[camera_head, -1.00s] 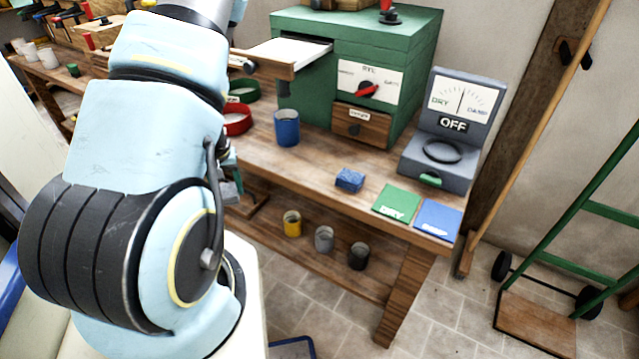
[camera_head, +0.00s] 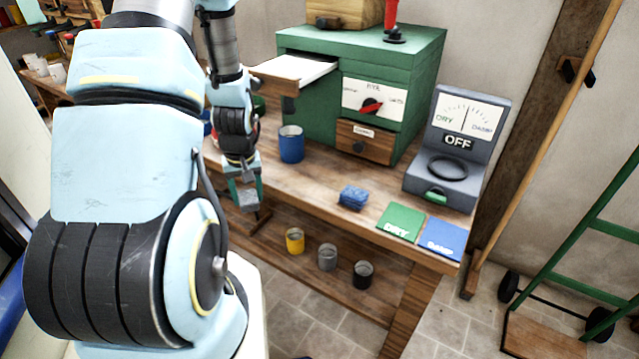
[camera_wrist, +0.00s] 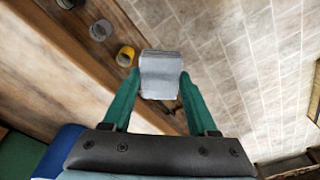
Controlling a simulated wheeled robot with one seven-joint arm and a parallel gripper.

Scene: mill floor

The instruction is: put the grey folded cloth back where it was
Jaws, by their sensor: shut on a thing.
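My gripper (camera_head: 246,196) is shut on the grey folded cloth (camera_wrist: 161,75). In the wrist view the cloth sits between the two green fingertips (camera_wrist: 158,88). In the head view the cloth (camera_head: 247,200) shows small and grey below the fingers, at the front edge of the wooden bench (camera_head: 320,190). The wrist view shows floor tiles and the lower shelf beyond the cloth. No mark of the cloth's earlier place is clear in these frames.
A blue cup (camera_head: 291,146), a blue folded cloth (camera_head: 353,197), a green DRY mat (camera_head: 398,222) and a blue mat (camera_head: 443,238) are on the bench. Behind stand a green cabinet (camera_head: 400,60) with its upper drawer (camera_head: 290,82) open and a grey meter (camera_head: 440,185). Several cups stand below.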

